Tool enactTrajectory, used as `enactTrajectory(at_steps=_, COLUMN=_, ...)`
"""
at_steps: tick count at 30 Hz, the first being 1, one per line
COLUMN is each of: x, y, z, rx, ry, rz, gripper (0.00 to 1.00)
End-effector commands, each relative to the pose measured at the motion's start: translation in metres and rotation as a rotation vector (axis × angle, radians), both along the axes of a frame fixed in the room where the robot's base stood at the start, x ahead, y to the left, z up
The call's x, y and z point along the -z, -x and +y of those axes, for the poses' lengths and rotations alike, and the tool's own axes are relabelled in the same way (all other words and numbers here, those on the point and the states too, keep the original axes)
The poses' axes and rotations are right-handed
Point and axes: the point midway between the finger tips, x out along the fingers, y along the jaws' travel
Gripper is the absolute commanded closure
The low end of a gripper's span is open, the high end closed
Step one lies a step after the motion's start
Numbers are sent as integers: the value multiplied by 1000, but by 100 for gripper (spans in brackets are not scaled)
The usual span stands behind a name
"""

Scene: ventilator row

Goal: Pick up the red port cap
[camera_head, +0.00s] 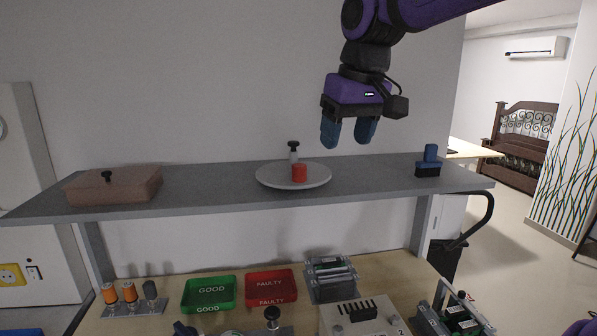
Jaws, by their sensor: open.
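The red port cap (299,173) looks like a small red cylinder. It stands on a round light plate (269,181) on the grey shelf. A small white piece with a black knob (293,149) stands just behind it on the plate. My gripper (348,134) hangs above the shelf, up and to the right of the red cap. Its two blue fingers point down, are apart, and hold nothing.
The grey shelf (381,177) also carries a brownish lidded box (115,186) at left and a blue-and-black piece (429,162) at right. Below are a green GOOD tray (209,291), a red FAULTY tray (271,286) and several devices. The shelf is clear between plate and box.

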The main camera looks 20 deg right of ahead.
Motion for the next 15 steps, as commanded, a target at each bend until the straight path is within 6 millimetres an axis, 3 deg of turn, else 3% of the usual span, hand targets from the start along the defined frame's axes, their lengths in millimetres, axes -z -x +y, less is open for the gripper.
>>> enactTrajectory(at_steps=1, x=-3, y=-19, z=6, rx=-13, ry=4, rz=24, gripper=37)
enactTrajectory(at_steps=6, x=-13, y=-68, z=24, rx=-50, ry=19, rz=84, gripper=37)
enactTrajectory(at_steps=10, x=-15, y=-93, z=35, rx=-68, ry=29, rz=117, gripper=37)
enactTrajectory(at_steps=15, x=-14, y=-107, z=42, rx=-79, ry=35, rz=135, gripper=37)
